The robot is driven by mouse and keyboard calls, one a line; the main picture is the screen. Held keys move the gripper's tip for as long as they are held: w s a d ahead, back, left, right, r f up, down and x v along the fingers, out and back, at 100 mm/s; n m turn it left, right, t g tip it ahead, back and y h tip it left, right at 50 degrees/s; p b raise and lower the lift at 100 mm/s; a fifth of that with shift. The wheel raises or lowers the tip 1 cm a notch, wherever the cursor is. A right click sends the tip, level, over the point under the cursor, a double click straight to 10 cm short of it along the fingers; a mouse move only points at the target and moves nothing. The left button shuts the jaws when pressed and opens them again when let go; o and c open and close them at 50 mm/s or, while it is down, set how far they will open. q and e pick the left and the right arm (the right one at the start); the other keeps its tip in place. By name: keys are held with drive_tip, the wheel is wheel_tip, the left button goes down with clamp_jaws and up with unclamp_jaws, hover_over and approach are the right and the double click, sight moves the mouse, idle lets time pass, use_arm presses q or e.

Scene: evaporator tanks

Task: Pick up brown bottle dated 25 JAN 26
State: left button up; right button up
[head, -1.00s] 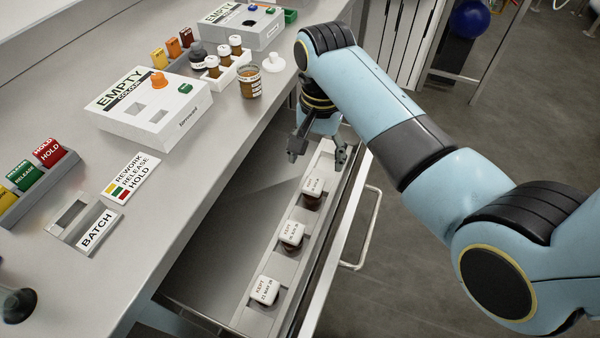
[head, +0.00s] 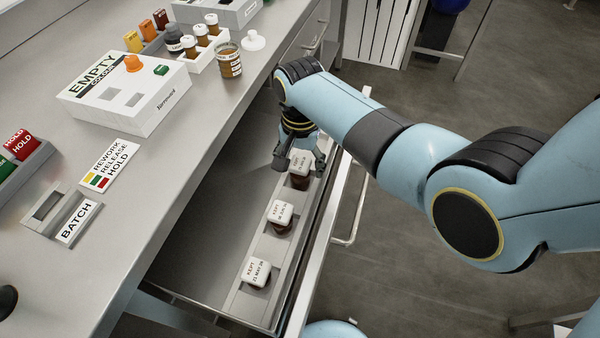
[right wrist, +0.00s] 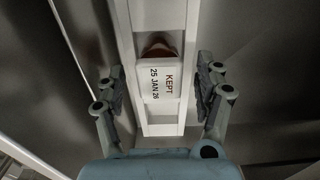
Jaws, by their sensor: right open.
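The brown bottle dated 25 JAN 26 (right wrist: 160,80) stands in a slot of the white rack in the open drawer, with its white cap lettered KEPT. In the head view it is the farthest of the three kept bottles (head: 300,182). My right gripper (right wrist: 160,88) is open, with one finger on each side of the cap and a gap on both sides. In the head view the right gripper (head: 300,166) is just over that bottle. Two similar bottles stand nearer in the rack, the middle one (head: 280,215) and the nearest one, dated 23 MAY 26 (head: 256,273). My left gripper is out of view.
The drawer's front wall and handle (head: 352,215) lie right of the rack (head: 268,247). The counter holds a white EMPTY box (head: 130,100), a large brown jar (head: 230,62), small bottles in a tray and a BATCH plate (head: 77,222). The drawer floor left of the rack is bare.

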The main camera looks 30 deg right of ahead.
drive_tip(key=c, duration=1.4)
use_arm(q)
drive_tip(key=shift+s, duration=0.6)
